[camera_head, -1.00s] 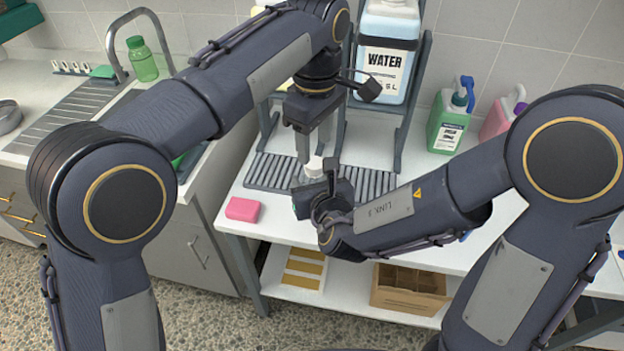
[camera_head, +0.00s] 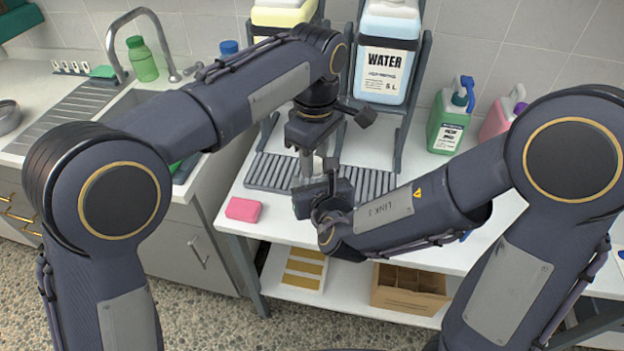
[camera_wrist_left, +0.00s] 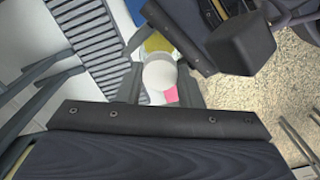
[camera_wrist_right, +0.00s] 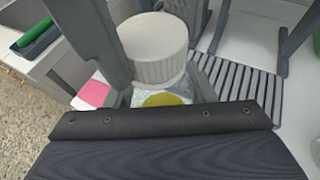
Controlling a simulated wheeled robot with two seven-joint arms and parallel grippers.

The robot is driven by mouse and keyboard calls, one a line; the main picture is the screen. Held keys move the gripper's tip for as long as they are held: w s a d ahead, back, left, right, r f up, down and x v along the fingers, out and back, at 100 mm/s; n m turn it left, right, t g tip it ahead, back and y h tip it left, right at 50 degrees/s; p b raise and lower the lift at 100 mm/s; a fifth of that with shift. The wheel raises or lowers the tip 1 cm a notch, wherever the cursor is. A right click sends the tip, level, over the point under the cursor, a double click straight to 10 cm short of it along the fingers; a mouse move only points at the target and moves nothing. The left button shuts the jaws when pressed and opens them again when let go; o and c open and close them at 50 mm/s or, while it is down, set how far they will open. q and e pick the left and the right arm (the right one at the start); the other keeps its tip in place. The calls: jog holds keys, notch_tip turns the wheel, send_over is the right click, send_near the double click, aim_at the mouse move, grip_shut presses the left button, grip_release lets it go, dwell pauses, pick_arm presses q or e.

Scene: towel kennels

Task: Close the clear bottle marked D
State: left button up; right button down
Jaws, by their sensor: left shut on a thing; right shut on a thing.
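A white ribbed cap (camera_wrist_right: 153,47) is between the fingers of my left gripper (camera_head: 306,168), which comes down from above and is shut on it. The cap also shows in the left wrist view (camera_wrist_left: 160,75). Directly below the cap, a clear bottle with a yellow patch (camera_wrist_right: 166,98) shows in the right wrist view, mostly hidden by my right gripper (camera_wrist_right: 165,92). My right gripper is shut around this bottle from the side. No letter D is readable. I cannot tell whether the cap touches the bottle's neck.
A dark slatted rack (camera_head: 270,172) lies on the white table, with a pink block (camera_head: 243,209) to its left. A WATER jug (camera_head: 388,50) on a stand is behind. A green jug (camera_head: 450,118) and a pink jug (camera_head: 500,115) stand at the back right.

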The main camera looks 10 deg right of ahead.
pick_arm(q)
jog(key=m, duration=0.3)
jog(key=shift+m, duration=0.3)
jog(key=shift+c, duration=0.4)
jog(key=m, duration=0.9)
jog(key=shift+m, duration=0.3)
jog(key=m, duration=0.3)
jog(key=o, duration=1.1)
jog(key=shift+c, duration=0.2)
